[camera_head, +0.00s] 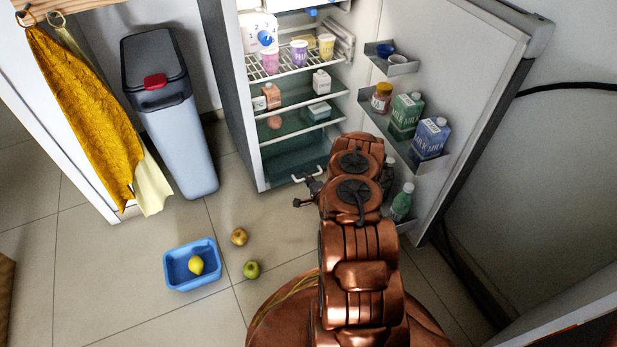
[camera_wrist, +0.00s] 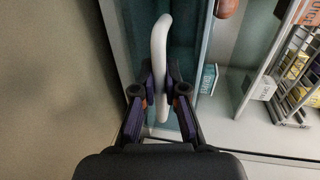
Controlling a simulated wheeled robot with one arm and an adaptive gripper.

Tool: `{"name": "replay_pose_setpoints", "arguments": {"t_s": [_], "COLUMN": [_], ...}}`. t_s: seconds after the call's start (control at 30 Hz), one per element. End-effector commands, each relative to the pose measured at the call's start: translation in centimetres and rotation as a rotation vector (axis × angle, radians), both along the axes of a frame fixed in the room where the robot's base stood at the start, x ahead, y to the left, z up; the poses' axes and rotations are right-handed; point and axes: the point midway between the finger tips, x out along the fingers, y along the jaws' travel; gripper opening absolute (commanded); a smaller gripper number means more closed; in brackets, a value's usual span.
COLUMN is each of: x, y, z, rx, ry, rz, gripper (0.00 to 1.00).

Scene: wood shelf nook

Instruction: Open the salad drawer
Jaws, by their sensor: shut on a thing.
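The salad drawer (camera_head: 292,158) is the dark teal bin at the bottom of the open fridge. Its front looks about level with the fridge's front edge. Its white bar handle (camera_head: 308,175) shows at the lower front, and in the wrist view the curved handle (camera_wrist: 160,50) stands off the teal drawer front (camera_wrist: 187,50). My gripper (camera_wrist: 159,88) is shut on the handle, one finger on each side. In the head view my gripper (camera_head: 311,188) is at the handle, partly hidden by my copper arm.
The fridge door (camera_head: 460,60) stands wide open at right, with cartons and bottles on its shelves. A grey bin (camera_head: 178,140) stands left of the fridge. A blue tub (camera_head: 178,283) with a lemon and two loose fruits lie on the floor. Floor before the fridge is partly clear.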

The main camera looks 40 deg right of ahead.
Motion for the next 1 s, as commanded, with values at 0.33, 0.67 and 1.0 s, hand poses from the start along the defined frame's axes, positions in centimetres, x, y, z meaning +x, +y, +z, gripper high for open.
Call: {"name": "replay_pose_setpoints", "arguments": {"t_s": [0.33,0.67,1.0], "x": [-0.1,-0.2,-3.7], "y": [-0.1,-0.1,0.6], "z": [-0.1,0.0,0.8], "rx": [0.001,0.001,0.003], "ry": [0.001,0.001,-0.001], "rz": [-0.002,-0.001,-0.006], "gripper": [0.37,0.37,0.37]}}
